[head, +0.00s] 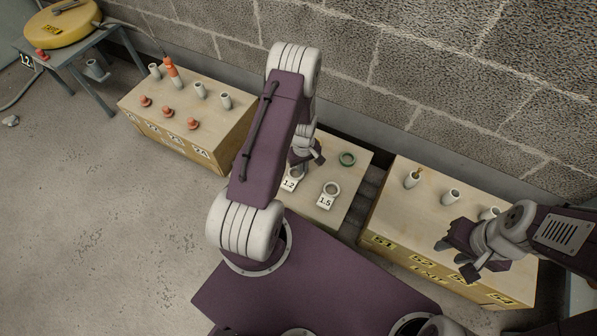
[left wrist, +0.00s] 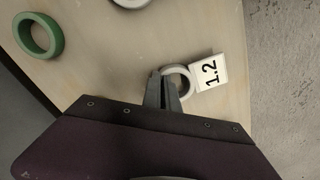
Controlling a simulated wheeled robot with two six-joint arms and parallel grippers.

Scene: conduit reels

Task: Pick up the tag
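A white ring tag with a square label "1.2" (head: 289,184) lies on the middle wooden box; it also shows in the left wrist view (left wrist: 211,73). A second white ring tag, "1.5" (head: 326,201), lies to its right. My left gripper (head: 299,168) is down at the 1.2 tag. In the left wrist view its fingertips (left wrist: 162,74) are close together at the ring's left rim, with a narrow gap. I cannot tell whether they clasp the rim. My right gripper (head: 450,243) is open and empty above the right box.
A green ring (head: 347,159) lies behind the tags. The left box (head: 215,125) carries white tubes and orange pieces. The right box (head: 385,220) carries several white tubes. A yellow reel (head: 62,24) sits on a grey table marked 1.2. A block wall stands close behind.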

